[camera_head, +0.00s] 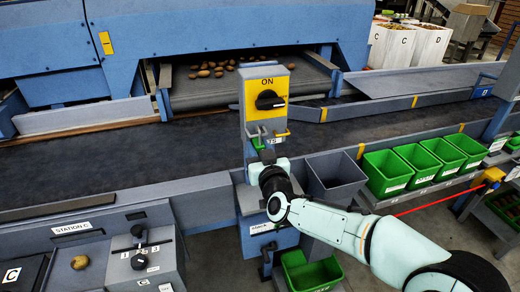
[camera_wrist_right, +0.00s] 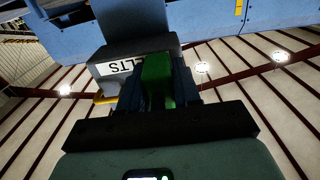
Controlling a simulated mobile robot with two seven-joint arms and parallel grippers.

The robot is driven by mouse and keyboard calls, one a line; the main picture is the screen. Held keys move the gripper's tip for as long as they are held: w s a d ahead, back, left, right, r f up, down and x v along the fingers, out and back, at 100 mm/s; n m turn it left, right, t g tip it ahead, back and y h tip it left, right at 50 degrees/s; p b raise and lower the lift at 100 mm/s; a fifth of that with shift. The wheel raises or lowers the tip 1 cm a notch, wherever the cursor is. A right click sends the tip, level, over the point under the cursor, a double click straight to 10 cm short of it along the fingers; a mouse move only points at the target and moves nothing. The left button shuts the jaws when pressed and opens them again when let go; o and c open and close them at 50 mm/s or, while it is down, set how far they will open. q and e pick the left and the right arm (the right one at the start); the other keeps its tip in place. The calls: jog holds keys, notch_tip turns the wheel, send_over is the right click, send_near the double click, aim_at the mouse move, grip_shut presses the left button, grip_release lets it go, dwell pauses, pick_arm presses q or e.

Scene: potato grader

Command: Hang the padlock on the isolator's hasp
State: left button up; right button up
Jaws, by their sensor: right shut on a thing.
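The isolator (camera_head: 267,90) stands on a grey post in the middle of the head view. It has a yellow plate marked ON and a black rotary knob (camera_head: 268,100). My right gripper (camera_head: 262,157) is just below the isolator, in front of the post. In the right wrist view its fingers are shut on a green padlock (camera_wrist_right: 158,82). A bit of green also shows above the gripper in the head view (camera_head: 257,143). The padlock's shackle and the hasp cannot be made out clearly. My left gripper is not in view.
A dark grey open bin (camera_head: 335,175) stands right of the post. Several green crates (camera_head: 388,172) line the right side. A control box with knobs (camera_head: 145,258) is at lower left. A dark conveyor belt (camera_head: 110,165) runs behind the post.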

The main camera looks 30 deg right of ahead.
jog(key=shift+s+f, duration=0.1)
jog(key=shift+f, duration=0.15)
jog(key=o, duration=1.1)
jog(key=shift+c, duration=0.2)
jog(key=shift+s, duration=0.1)
jog(key=b+v, duration=0.1)
jog(key=v, duration=1.2)
jog(key=shift+b, duration=0.35)
